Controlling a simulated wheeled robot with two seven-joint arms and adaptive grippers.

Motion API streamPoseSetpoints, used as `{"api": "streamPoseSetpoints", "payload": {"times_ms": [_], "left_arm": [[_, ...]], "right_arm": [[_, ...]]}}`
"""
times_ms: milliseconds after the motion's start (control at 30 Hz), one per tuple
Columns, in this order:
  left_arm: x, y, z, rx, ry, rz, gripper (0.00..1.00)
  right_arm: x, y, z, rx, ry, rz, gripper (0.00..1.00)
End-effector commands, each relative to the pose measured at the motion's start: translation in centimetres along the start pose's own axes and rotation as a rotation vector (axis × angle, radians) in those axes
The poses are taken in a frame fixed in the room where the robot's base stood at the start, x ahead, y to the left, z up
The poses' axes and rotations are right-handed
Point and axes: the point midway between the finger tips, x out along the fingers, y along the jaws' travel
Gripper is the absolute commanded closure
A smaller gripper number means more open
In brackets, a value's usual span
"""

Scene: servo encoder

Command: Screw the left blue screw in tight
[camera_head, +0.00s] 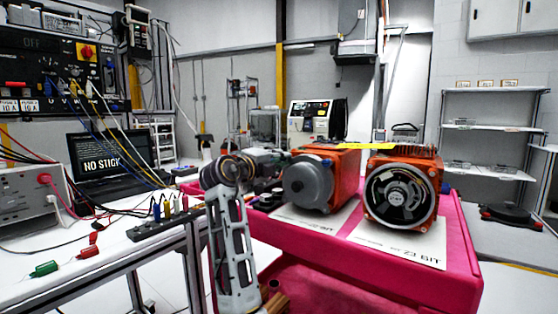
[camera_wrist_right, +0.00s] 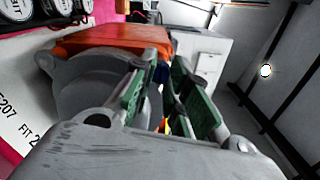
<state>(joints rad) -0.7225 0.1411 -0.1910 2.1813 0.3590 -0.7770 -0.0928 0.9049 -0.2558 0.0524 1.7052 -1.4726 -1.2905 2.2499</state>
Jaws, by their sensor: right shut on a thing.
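An orange motor with a round grey end cover (camera_head: 308,184) stands on the pink cart; the same cover shows in the right wrist view (camera_wrist_right: 85,90). A small blue screw (camera_head: 327,162) shows at the cover's upper right. My right gripper (camera_head: 284,160) reaches the cover's upper left side, hiding that spot. In the right wrist view, its green-padded fingers (camera_wrist_right: 168,64) are close together around a small blue part (camera_wrist_right: 162,73), seemingly the left blue screw. Most of it is hidden, so I cannot tell how deep it sits. My left gripper is not in view.
A second orange motor with a black fan (camera_head: 398,194) stands to the right on the pink cart (camera_head: 375,262). A yellow strip (camera_head: 365,146) lies near the motor tops. A white bench (camera_head: 85,232) with cables and a laptop (camera_head: 103,158) is at left.

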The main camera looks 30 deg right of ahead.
Motion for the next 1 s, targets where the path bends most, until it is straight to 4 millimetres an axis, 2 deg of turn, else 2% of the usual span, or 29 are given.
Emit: {"api": "streamPoseSetpoints", "payload": {"times_ms": [33,467,500,667,700,1000], "left_arm": [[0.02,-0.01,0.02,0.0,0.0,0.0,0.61],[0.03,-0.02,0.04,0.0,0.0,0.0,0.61],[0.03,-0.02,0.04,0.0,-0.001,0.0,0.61],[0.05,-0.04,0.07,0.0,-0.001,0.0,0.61],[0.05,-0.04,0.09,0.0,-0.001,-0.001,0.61],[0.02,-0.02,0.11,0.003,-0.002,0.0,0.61]], "right_arm": [[-0.06,0.46,0.03,0.003,0.002,0.009,1.0],[-0.06,0.44,0.04,0.016,0.001,0.009,1.0],[-0.06,0.43,0.04,0.016,0.001,0.009,0.82],[-0.04,0.33,0.04,0.016,0.0,0.006,0.62],[-0.04,0.28,0.03,0.016,0.0,0.005,0.59],[-0.04,0.09,0.01,0.018,0.0,0.002,0.59]]}}
